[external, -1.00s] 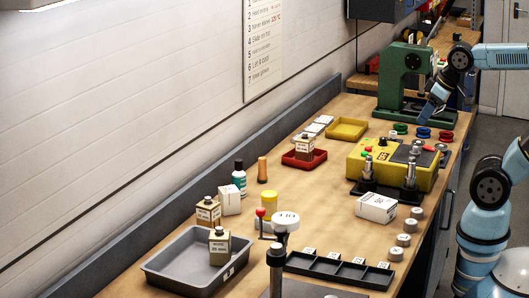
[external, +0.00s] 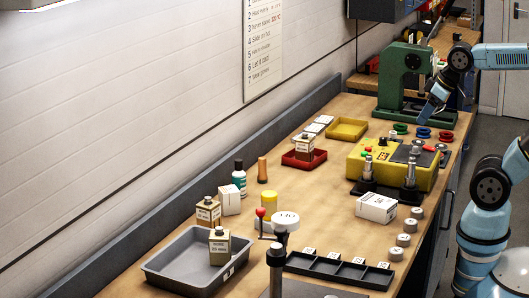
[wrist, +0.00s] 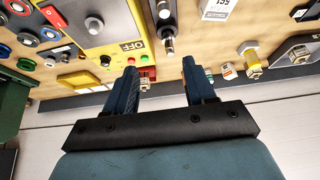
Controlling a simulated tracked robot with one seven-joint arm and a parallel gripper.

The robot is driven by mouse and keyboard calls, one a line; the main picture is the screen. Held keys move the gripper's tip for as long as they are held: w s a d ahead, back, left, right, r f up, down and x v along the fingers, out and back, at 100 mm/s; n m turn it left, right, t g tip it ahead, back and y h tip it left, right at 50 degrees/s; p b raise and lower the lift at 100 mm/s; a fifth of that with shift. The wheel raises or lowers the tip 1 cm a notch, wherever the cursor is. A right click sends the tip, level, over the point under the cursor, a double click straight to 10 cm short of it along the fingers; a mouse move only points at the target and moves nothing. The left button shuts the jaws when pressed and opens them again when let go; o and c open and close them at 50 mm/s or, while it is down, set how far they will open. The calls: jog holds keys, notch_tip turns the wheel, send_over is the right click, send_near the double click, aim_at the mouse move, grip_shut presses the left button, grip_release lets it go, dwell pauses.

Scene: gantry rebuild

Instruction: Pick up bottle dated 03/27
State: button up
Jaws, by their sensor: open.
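Three beige bottles with dark caps and white labels show in the external view. One bottle (external: 305,149) stands in the red tray (external: 290,160), one bottle (external: 208,213) stands on the bench by a white box, and one bottle (external: 219,249) stands in the grey tray (external: 165,264). Their dates are too small to read, so I cannot tell which is 03/27. My gripper (external: 426,112) is at the far right by the green press, away from the bottles. In the wrist view, my gripper (wrist: 160,82) is open, with nothing held between its fingers.
A yellow machine (external: 400,177) with metal posts stands between my arm and the nearer bottles. A green press (external: 400,78), yellow tray (external: 346,128), white carton (external: 377,208), teal bottle (external: 239,180) and black compartment tray (external: 330,272) are around. Bare bench lies mid-table.

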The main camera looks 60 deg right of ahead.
jog(key=o, duration=0.4)
jog(key=shift+c, duration=0.2)
